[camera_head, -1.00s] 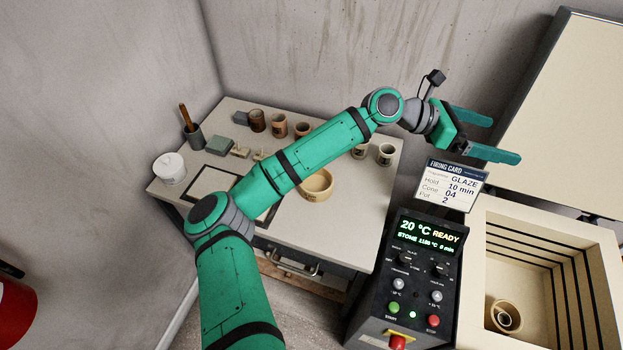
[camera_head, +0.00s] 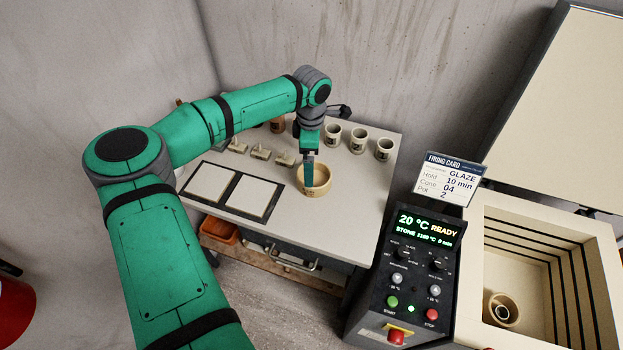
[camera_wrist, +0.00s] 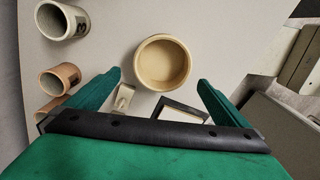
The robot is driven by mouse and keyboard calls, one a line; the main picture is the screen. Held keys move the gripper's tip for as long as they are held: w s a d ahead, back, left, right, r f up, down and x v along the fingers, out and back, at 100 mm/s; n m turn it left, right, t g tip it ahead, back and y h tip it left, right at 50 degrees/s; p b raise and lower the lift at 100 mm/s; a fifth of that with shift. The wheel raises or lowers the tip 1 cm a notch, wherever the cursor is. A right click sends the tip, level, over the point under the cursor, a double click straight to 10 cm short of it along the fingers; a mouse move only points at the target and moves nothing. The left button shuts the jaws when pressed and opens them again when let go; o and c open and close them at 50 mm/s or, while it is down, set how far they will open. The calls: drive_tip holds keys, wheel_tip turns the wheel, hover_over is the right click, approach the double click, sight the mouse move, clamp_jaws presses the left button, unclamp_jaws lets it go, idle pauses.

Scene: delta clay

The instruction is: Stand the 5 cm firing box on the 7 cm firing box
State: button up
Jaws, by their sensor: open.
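A round, cream, open-topped box (camera_head: 326,189) stands upright on the table. Another round, pale box (camera_head: 503,309) sits on the kiln floor. These two look like the firing boxes; no size marks show on them, so I cannot tell which is 5 cm or 7 cm. My gripper (camera_head: 309,172) points down over the table box, and one finger hides part of its rim. In the wrist view, my gripper (camera_wrist: 159,77) is open and empty, and the table box (camera_wrist: 163,85) shows ahead between the fingers, its inside empty.
Several numbered cups (camera_head: 358,140) stand along the table's back. Small props (camera_head: 260,151) and two pale slabs in dark frames (camera_head: 252,196) lie left of the box. The open kiln (camera_head: 470,240), its control panel (camera_head: 408,265) and a firing card (camera_head: 450,178) are on the right.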

sight(315, 182)
wheel_tip(315, 182, down, 2)
drive_tip(key=shift+s+f, duration=0.15)
drive_tip(key=shift+d+f, duration=0.45)
drive_tip(key=shift+d, duration=0.15)
wheel_tip(315, 182, down, 4)
drive_tip(key=shift+f, duration=0.35)
